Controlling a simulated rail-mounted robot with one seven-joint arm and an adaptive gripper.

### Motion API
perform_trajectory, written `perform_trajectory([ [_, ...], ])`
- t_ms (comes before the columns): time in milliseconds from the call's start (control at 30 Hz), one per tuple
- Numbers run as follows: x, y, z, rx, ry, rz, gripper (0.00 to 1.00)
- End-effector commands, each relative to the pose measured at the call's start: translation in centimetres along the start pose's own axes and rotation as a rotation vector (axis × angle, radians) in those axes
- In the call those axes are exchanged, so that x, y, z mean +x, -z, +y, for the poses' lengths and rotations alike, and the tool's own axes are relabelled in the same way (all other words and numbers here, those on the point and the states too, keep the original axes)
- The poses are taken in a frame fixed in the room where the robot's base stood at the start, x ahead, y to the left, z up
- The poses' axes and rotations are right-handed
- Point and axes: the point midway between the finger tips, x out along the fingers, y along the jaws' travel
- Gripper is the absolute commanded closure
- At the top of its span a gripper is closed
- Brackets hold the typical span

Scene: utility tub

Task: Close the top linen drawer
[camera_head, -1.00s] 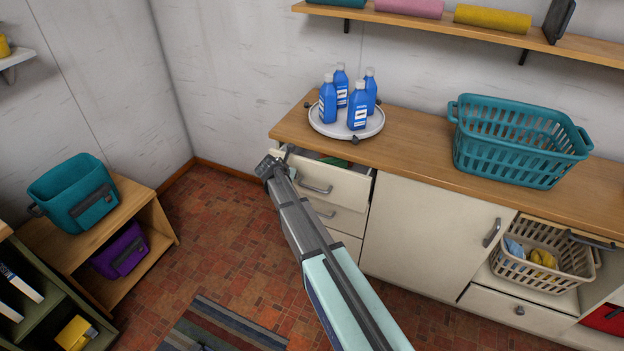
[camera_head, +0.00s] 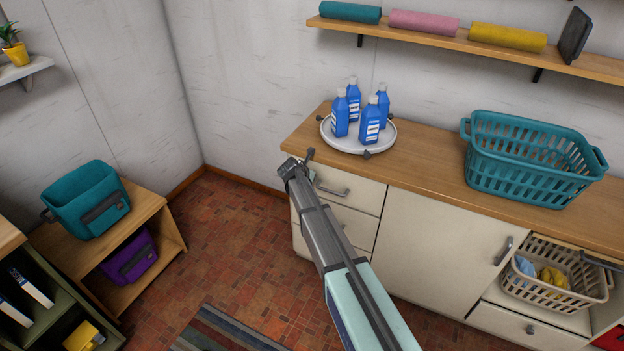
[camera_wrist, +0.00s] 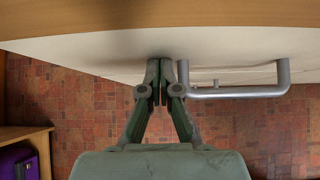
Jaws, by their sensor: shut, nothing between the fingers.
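The top linen drawer (camera_head: 362,191) is the uppermost of a stack of white drawers under the left end of the wooden counter. Its front now looks flush with the cabinet, and no gap shows above it. Its grey bar handle (camera_head: 333,190) also shows in the wrist view (camera_wrist: 238,92). My gripper (camera_head: 308,158) is at the left part of the drawer front, beside the handle. In the wrist view my gripper (camera_wrist: 160,70) has its fingers together and empty, with the tips at the white drawer front, left of the handle. Whether they touch it is hard to tell.
A round white tray (camera_head: 384,140) with several blue bottles stands on the counter (camera_head: 430,160) above. A teal basket (camera_head: 530,160) stands farther right. A low wooden shelf (camera_head: 155,205) with teal and purple bins is at left.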

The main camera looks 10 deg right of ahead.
Motion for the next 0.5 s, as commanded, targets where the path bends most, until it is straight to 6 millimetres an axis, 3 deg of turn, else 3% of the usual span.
perform_trajectory([
  [67,0.2,-0.8,0.2,-0.003,-0.005,-0.015,1.00],
  [267,-1.4,0.7,-0.1,-0.003,-0.003,-0.012,1.00],
  [400,-3.4,2.7,-0.4,0.000,-0.001,-0.006,1.00],
  [500,-5.5,2.8,-0.4,0.003,-0.002,-0.007,1.00],
])
